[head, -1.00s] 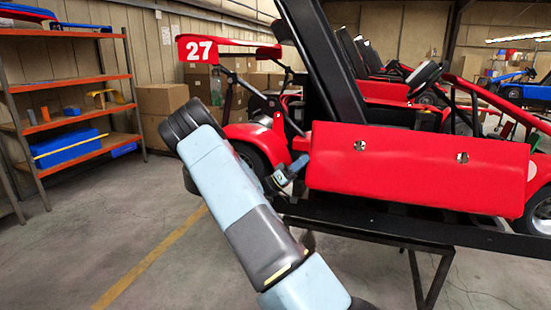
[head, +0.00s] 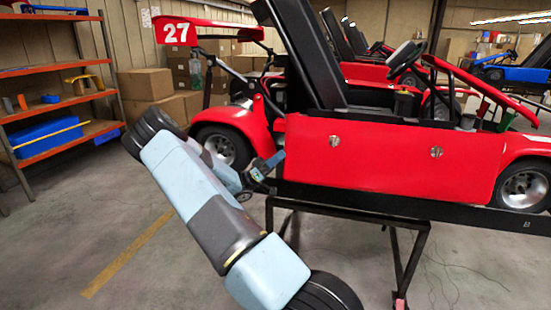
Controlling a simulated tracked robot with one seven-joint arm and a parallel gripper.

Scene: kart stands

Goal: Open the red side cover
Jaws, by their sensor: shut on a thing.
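The red side cover (head: 390,158) is a flat panel with two round silver fasteners (head: 334,141) on the near side of the red kart numbered 27. It hangs roughly upright between the wheels, and I cannot tell whether there is a gap behind it. My gripper (head: 273,162) is at the cover's left edge, at about mid-height, with its fingertips against that edge. It is shut on the cover's edge; the exact contact is small and partly hidden. My blue and grey arm reaches up to it from below.
The kart sits on a black metal stand (head: 348,210). A rear wheel (head: 222,148) is just left of my gripper, and a front wheel (head: 524,186) is right of the cover. An orange shelf (head: 60,70) and cardboard boxes (head: 147,84) stand behind left. The front floor is mostly clear.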

